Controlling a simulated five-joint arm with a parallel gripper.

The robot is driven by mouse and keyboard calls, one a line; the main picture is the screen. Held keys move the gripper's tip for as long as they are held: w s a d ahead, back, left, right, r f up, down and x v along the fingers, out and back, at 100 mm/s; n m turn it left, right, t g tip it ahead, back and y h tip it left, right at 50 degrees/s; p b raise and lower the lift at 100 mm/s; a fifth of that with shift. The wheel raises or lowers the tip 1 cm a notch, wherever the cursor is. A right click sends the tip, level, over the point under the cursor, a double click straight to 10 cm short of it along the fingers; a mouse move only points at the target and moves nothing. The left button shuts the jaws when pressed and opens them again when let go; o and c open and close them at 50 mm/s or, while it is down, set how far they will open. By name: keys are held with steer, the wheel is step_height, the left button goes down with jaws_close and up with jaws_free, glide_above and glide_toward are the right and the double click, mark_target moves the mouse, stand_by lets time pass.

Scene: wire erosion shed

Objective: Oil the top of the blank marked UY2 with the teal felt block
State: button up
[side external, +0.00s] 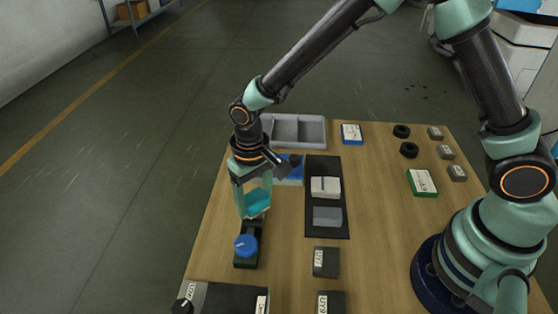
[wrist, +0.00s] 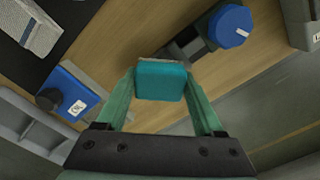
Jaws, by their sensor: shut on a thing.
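My gripper (side external: 256,208) is shut on the teal felt block (side external: 257,199). In the wrist view the felt block (wrist: 161,80) sits between the fingertips. It hangs over or just behind a dark fixture with a blue knob (side external: 245,245); I cannot tell whether it touches anything below. A dark grey blank (side external: 327,265) with a white UY label lies in front of the black mat, and a second labelled blank (side external: 333,304) is at the bottom edge. The last character on each label is too small to read surely, so I cannot tell which is UY2.
A black mat (side external: 327,231) carries a pale block (side external: 325,187) and a grey block (side external: 327,216). A blue box with a black knob (side external: 292,169) stands behind my gripper, before a grey tray (side external: 313,131). A green box (side external: 422,183) lies right. Bare wood lies between mat and green box.

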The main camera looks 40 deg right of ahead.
steer(key=shift+s+d, duration=0.9)
steer(key=shift+w+a, duration=2.25)
steer(key=shift+w+d, duration=0.3)
steer(key=shift+d, duration=0.4)
steer(key=shift+s+d, duration=2.1)
steer(key=shift+s, duration=0.1)
steer(key=shift+w+a, duration=2.2)
steer(key=shift+w+a+r, duration=0.1)
steer(key=shift+r, duration=0.1)
step_height(320, 180, up, 8)
steer(key=shift+f, duration=0.15)
